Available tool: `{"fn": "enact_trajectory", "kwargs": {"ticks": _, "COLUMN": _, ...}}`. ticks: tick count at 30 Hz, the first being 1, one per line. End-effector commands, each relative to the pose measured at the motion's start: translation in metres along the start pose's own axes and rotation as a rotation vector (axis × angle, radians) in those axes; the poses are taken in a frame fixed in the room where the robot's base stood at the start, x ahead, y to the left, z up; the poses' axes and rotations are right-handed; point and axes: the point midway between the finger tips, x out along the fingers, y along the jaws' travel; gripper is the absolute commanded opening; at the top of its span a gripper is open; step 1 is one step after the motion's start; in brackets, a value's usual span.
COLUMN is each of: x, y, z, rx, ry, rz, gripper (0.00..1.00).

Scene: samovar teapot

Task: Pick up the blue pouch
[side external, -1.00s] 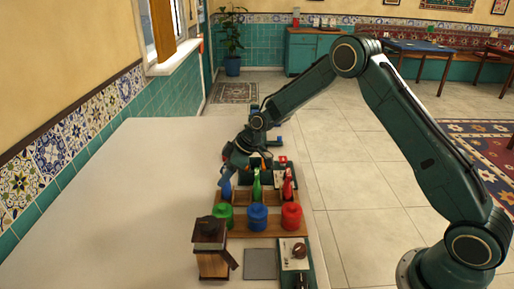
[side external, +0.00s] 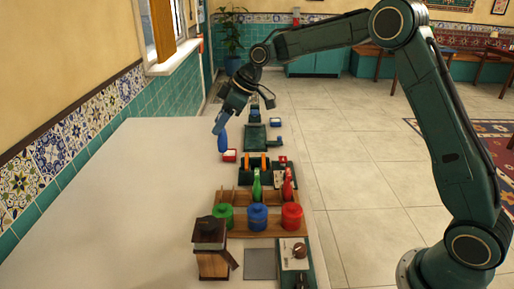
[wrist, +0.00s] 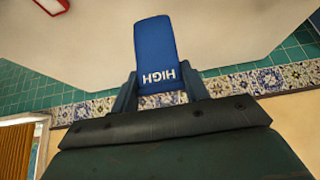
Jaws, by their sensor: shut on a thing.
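The blue pouch (side external: 222,142) hangs from my gripper (side external: 219,124) in the side view, held clear above the pale table. In the wrist view the blue pouch (wrist: 155,50) shows the word "HIGH" upside down. My gripper (wrist: 158,92) is shut on its near end, with one finger on each side. A green pouch (side external: 256,186) and a red pouch (side external: 288,184) stand in the wooden rack (side external: 233,197). The rack's left slot is empty.
Green (side external: 223,216), blue (side external: 257,217) and red (side external: 291,216) canisters stand in front of the rack. A wooden grinder-like box (side external: 210,251) is nearer. A small red-rimmed tray (side external: 229,156) lies near the pouch. The table's left side is clear.

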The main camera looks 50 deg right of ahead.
Motion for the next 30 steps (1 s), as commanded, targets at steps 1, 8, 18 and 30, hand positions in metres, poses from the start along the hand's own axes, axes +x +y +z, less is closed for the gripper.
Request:
{"fn": "enact_trajectory", "kwargs": {"ticks": 1, "x": -0.005, "y": 0.001, "z": -0.003, "rx": -0.001, "ry": 0.002, "rz": 0.002, "gripper": 0.1}}
{"fn": "enact_trajectory", "kwargs": {"ticks": 8, "x": -0.013, "y": 0.0, "z": -0.008, "rx": 0.0, "ry": 0.0, "rz": 0.001, "gripper": 0.1}}
{"fn": "enact_trajectory", "kwargs": {"ticks": 18, "x": -0.013, "y": 0.0, "z": -0.008, "rx": 0.0, "ry": 0.0, "rz": 0.001, "gripper": 0.1}}
{"fn": "enact_trajectory", "kwargs": {"ticks": 30, "x": -0.017, "y": 0.012, "z": -0.003, "rx": 0.004, "ry": 0.002, "rz": 0.002, "gripper": 0.1}}
